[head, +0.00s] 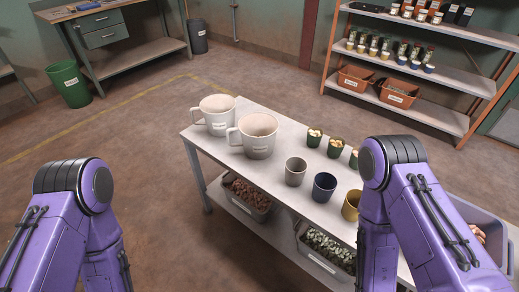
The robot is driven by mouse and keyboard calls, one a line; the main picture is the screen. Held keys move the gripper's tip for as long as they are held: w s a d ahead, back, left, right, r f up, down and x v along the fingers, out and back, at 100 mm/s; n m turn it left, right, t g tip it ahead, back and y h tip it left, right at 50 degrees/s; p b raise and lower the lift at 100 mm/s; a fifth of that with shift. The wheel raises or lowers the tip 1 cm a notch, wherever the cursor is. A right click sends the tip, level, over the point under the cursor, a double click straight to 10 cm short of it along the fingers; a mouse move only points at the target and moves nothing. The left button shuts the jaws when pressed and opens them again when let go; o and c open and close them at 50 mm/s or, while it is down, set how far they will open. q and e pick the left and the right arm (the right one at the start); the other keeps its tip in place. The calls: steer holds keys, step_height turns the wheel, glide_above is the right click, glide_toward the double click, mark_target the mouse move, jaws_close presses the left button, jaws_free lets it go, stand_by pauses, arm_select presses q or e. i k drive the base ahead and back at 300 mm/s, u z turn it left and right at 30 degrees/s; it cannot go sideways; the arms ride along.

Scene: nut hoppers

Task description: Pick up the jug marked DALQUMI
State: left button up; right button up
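Two pale, wide jugs with side handles stand upright on the far left part of the table (272,179). The farther jug (217,115) is left of and slightly behind the nearer jug (257,137). Each has a small white label, but the lettering is too small to read, so I cannot tell which is DALQUMI. Purple links of my left and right arms show at the lower left and right. Neither gripper is in view, and neither jug is touched by the visible arm parts.
Grey (295,172), navy (323,188) and yellow (350,205) cups stand right of the jugs, with filled green cups (313,138) behind. Bins of brown (262,214) and greyish-green (326,272) pieces sit on the lower shelf. My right arm hides the table's right part. The floor left of the table is clear.

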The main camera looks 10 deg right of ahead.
mark_target(218, 110)
steer(key=u, duration=2)
steer(key=i, duration=1.5)
steer(key=z, duration=1.55)
